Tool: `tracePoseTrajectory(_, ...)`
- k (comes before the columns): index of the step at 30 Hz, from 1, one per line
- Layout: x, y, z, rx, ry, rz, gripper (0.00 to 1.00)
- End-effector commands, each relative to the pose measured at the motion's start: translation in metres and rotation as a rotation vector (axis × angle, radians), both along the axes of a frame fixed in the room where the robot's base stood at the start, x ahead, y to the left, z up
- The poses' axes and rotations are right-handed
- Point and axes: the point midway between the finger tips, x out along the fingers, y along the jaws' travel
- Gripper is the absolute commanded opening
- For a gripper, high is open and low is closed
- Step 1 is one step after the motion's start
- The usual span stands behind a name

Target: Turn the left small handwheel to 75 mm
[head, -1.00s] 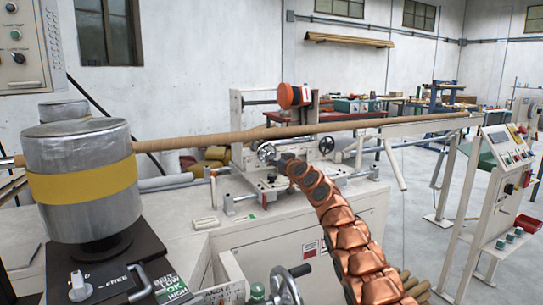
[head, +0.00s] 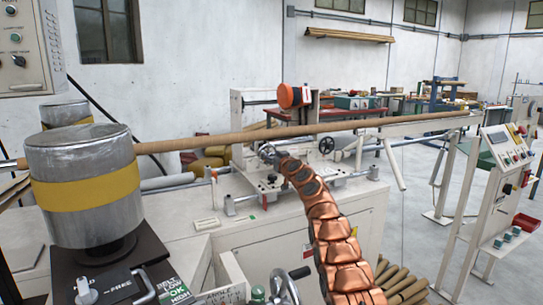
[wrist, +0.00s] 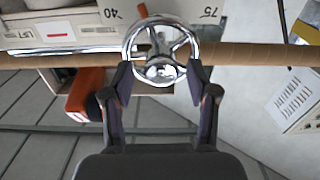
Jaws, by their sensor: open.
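The left small handwheel (wrist: 160,50) is a chrome ring with spokes, in the upper middle of the wrist view. My gripper (wrist: 159,72) is open, with one dark finger at each side of the wheel's lower rim. I cannot tell whether the fingers touch it. Labels reading 40 (wrist: 112,13) and 75 (wrist: 209,13) show upside down on either side of the wheel. In the head view, my gripper (head: 270,155) covers most of this wheel on the carriage. A second small handwheel (head: 326,145) stands to its right.
A long brown tube (head: 230,138) runs across the machine, behind the wheel. A grey drum with a yellow band (head: 85,190) stands at left. An orange part (head: 292,96) sits above the carriage. A control panel (head: 505,150) stands at right.

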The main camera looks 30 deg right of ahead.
Motion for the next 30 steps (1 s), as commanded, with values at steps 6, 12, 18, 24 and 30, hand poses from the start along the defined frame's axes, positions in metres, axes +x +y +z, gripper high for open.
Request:
tracePoseTrajectory(6, 0.0046, 0.0002, -0.0006, -0.001, 0.002, 0.0, 0.59)
tracePoseTrajectory(12, 0.0056, 0.0006, -0.0011, -0.002, 0.002, 0.0, 0.59)
tracePoseTrajectory(18, 0.0055, 0.0006, -0.0012, -0.002, 0.002, 0.001, 0.55)
tracePoseTrajectory(24, 0.0055, 0.0006, -0.0011, -0.002, 0.002, 0.001, 0.34)
tracePoseTrajectory(30, 0.0054, 0.0006, -0.0011, -0.002, 0.002, 0.001, 0.13)
